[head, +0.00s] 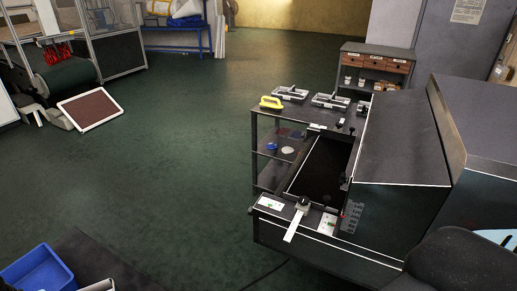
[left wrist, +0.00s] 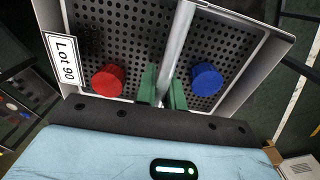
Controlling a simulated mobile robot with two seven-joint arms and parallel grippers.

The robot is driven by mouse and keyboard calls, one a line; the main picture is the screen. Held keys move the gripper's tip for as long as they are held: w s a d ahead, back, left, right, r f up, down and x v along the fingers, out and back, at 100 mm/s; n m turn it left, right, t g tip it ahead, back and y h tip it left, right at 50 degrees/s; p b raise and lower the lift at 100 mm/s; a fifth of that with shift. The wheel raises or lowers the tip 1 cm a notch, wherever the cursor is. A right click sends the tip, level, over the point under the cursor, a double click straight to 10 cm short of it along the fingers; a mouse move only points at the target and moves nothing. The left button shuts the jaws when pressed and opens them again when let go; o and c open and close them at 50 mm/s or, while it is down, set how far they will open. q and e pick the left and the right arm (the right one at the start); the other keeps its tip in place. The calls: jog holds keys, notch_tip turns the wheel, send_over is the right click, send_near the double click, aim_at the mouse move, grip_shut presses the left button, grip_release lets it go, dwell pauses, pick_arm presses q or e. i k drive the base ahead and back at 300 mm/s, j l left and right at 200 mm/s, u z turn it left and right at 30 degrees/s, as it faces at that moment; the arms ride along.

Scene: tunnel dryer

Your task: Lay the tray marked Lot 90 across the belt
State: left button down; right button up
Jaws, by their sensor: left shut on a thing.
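The tray marked Lot 90 (left wrist: 92,36) fills the upper part of the left wrist view. It is a light metal tray with a perforated dark floor, and its white Lot 90 label (left wrist: 64,58) is on the left rim. A round bar (left wrist: 176,45) runs across its middle. A red piece (left wrist: 108,80) and a blue piece (left wrist: 206,79) sit on the floor either side of the bar. My left gripper (left wrist: 165,95) has its green fingers shut on the bar. The dryer's dark belt (head: 320,168) looks bare in the head view. My right gripper is not in view.
Two handled metal trays (head: 290,93) (head: 330,100) and a yellow-handled tool (head: 271,102) stand on the bench beyond the belt. The dryer hood (head: 405,135) borders the belt on the right. A white strip (head: 293,225) crosses the near edge. Open green floor (head: 180,170) lies left.

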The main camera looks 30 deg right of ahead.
aim_at(325, 174)
jog(key=z, duration=1.8)
jog(key=i+z, duration=0.25)
jog(key=i, duration=0.15)
